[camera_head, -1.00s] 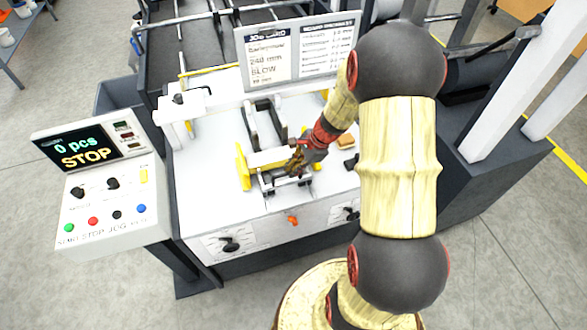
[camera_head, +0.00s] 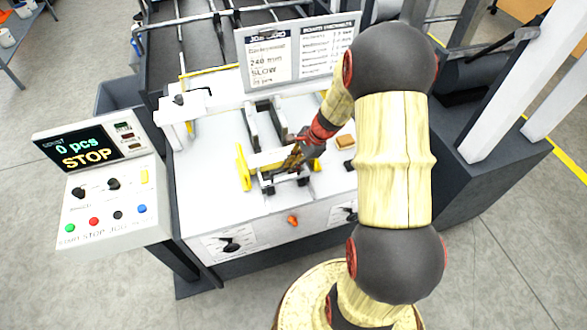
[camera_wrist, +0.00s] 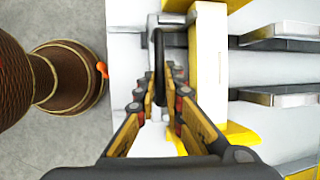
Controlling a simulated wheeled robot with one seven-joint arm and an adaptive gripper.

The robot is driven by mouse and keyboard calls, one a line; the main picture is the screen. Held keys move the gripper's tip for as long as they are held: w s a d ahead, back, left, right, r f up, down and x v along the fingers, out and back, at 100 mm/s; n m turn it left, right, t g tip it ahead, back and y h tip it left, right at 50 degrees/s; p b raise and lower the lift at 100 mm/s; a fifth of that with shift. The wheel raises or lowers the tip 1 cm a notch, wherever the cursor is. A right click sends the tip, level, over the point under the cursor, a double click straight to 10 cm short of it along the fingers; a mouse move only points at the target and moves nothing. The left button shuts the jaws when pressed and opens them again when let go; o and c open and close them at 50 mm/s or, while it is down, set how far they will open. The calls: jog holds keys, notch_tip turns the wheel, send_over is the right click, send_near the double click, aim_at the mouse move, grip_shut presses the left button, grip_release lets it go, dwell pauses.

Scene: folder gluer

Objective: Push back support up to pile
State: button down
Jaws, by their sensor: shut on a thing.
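The back support, a grey metal bracket (camera_head: 268,186) with a dark upright bar, stands on the white table near its front edge. It also shows in the wrist view (camera_wrist: 174,22), where the dark bar (camera_wrist: 159,62) runs between my fingers. My gripper (camera_head: 293,158) is shut on this bar; in the wrist view my gripper (camera_wrist: 162,85) has a finger on each side of it. The pile, a pale yellow block (camera_head: 264,160), lies just behind the bracket, and shows right of it in the wrist view (camera_wrist: 208,62). I cannot tell whether bracket and pile touch.
A yellow side guide (camera_head: 243,167) stands left of the pile. Two dark rails (camera_head: 254,125) lie behind it. A small tan block (camera_head: 345,141) sits right of my gripper. An orange knob (camera_head: 292,221) is on the front panel. The control box (camera_head: 104,175) reads STOP.

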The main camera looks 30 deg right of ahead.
jog(key=w, duration=0.2)
jog(key=w+d, duration=0.1)
jog(key=w+p, duration=0.1)
jog(key=w, duration=0.1)
jog(key=shift+w+d, duration=0.3)
jog(key=c, duration=1.9)
grip_release()
jog(key=shift+s, duration=0.1)
jog(key=v, duration=1.2)
